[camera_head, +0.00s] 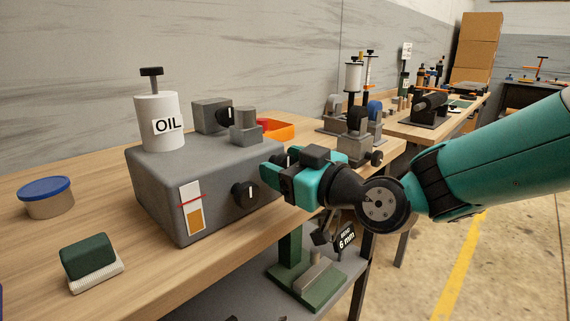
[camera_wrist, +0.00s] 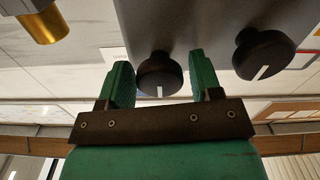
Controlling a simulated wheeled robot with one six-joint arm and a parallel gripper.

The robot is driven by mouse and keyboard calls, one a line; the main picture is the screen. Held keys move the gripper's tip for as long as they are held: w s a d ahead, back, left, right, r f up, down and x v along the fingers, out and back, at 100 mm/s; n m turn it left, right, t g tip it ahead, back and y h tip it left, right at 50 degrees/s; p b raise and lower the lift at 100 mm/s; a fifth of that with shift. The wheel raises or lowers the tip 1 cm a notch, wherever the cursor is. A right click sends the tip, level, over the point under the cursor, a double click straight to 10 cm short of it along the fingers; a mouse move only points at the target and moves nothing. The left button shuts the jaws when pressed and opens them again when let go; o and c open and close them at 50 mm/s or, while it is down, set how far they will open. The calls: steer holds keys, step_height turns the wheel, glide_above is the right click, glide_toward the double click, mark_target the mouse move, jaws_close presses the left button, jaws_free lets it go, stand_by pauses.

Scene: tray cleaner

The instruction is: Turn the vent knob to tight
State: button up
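A grey box (camera_head: 165,190) stands on the bench with a white OIL canister (camera_head: 157,125) on top. Its front has a black knob with a white mark (camera_head: 245,193), also in the wrist view (camera_wrist: 263,55), and a second black knob (camera_wrist: 160,75) with a white mark.
A blue-lidded tub (camera_head: 46,197) and a green brush (camera_head: 89,259) are on the bench at left. Metal devices (camera_head: 355,140) stand beyond my gripper.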

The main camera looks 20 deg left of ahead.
steer(key=c, duration=0.6)
steer(key=shift+m, duration=0.5)
steer(key=m, duration=0.4)
steer(key=m+p, duration=0.1)
steer(key=m, duration=0.3)
steer(key=m+p, duration=0.3)
steer(key=m, duration=0.2)
steer(key=shift+r+m, duration=0.1)
steer(key=shift+m, duration=0.3)
steer(key=shift+m+p, duration=0.8)
steer(key=shift+m, duration=0.7)
